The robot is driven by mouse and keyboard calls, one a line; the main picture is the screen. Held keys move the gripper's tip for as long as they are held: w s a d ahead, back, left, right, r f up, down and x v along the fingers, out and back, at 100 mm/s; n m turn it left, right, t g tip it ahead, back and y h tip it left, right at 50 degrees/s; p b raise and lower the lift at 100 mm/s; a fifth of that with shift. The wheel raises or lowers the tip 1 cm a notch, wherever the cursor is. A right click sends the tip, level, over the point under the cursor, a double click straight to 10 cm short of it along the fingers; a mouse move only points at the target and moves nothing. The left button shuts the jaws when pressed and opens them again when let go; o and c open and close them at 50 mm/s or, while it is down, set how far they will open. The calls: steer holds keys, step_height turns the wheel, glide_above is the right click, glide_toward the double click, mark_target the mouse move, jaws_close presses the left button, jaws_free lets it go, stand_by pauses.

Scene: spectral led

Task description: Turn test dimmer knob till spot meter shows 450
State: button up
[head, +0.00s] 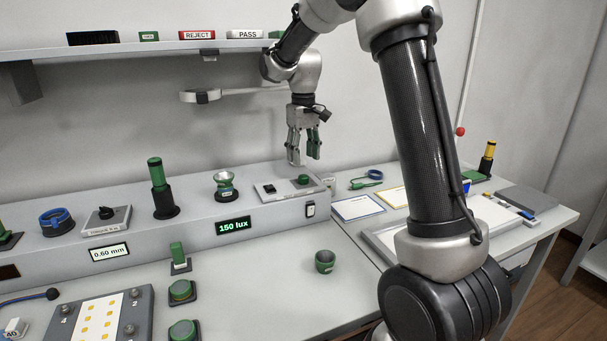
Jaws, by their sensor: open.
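A spot meter display (233,226) on the front of the raised grey bench shelf reads 150 lux in green. A light grey control box (285,190) on the shelf carries a green round knob (304,180) on its right and a small black control (268,188) on its left. I cannot read its labels, so I cannot tell for sure which is the test dimmer knob. My gripper (303,159) points down with its fingers apart and nothing between them. It hangs above the box, near the green knob, and appears not to touch it.
A lens cup (226,183), an upright green-black cylinder (160,190) and a black knob box (106,217) stand along the shelf to the left. A ring-ended arm (202,97) juts from behind my gripper.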

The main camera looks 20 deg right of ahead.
mark_target(303, 176)
step_height(303, 176, down, 7)
steer(key=shift+r, duration=0.2)
steer(key=shift+c, duration=0.2)
steer(key=c, duration=1)
